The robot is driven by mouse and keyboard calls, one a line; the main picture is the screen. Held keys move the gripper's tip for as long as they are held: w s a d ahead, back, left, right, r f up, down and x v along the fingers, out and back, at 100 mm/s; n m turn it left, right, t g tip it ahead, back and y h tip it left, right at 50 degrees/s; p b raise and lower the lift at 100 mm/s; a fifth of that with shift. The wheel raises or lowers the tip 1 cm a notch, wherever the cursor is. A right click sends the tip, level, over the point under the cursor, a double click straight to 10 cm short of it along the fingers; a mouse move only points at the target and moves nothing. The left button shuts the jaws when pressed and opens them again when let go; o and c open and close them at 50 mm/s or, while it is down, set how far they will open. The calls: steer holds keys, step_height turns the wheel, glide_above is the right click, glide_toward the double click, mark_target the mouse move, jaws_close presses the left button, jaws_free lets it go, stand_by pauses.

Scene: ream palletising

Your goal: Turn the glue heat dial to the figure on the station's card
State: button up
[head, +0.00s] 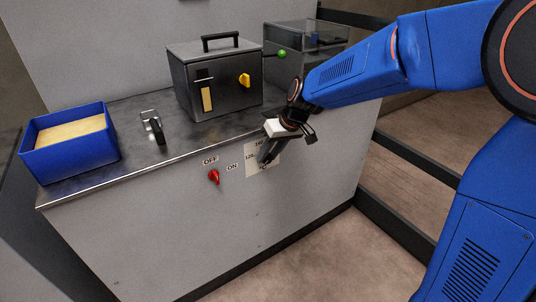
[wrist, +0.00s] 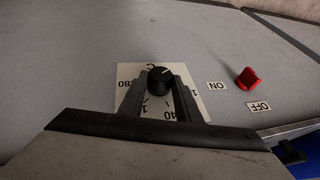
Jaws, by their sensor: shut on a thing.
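The glue heat dial (wrist: 159,78) is a black round knob with a white pointer line. In the wrist view its line points to the upper right. It sits on a white scale plate (wrist: 130,72) with printed figures, upside down there and partly covered by my fingers. My gripper (wrist: 160,88) is shut on the dial, one finger on each side. In the head view my gripper (head: 266,157) reaches the front panel and hides the dial; part of the scale plate (head: 262,168) shows around it. I cannot make out a separate card with a set figure.
A red switch (head: 213,176) with OFF and ON labels is left of the plate. On the bench top (head: 190,135) stand a blue tray (head: 70,165), a black-handled clamp (head: 156,130) and a grey box (head: 215,85) with a yellow knob (head: 244,80). A green-knobbed lever (head: 282,54) is behind.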

steer(key=y, duration=0.1)
steer(key=g+y, duration=0.1)
steer(key=d+m+g+y, duration=0.1)
steer(key=y, duration=0.1)
steer(key=shift+w+f, duration=0.25)
steer(key=shift+w, duration=0.1)
steer(key=shift+d+f+m+g+y, duration=0.2)
steer(key=shift+g+y, duration=0.3)
steer(key=shift+y, duration=0.35)
steer(key=shift+a+f+m+g+y, duration=0.1)
steer(key=shift+m+g+y, duration=0.3)
steer(key=shift+y, duration=0.45)
steer(key=o, duration=1.1)
steer(key=shift+c, duration=0.2)
steer(key=v, duration=1.7)
steer(key=shift+w+d, duration=0.3)
steer(key=shift+w, duration=0.05)
steer(key=shift+s+f+g, duration=0.1)
steer(key=shift+f+g, duration=0.05)
steer(key=shift+g, duration=0.15)
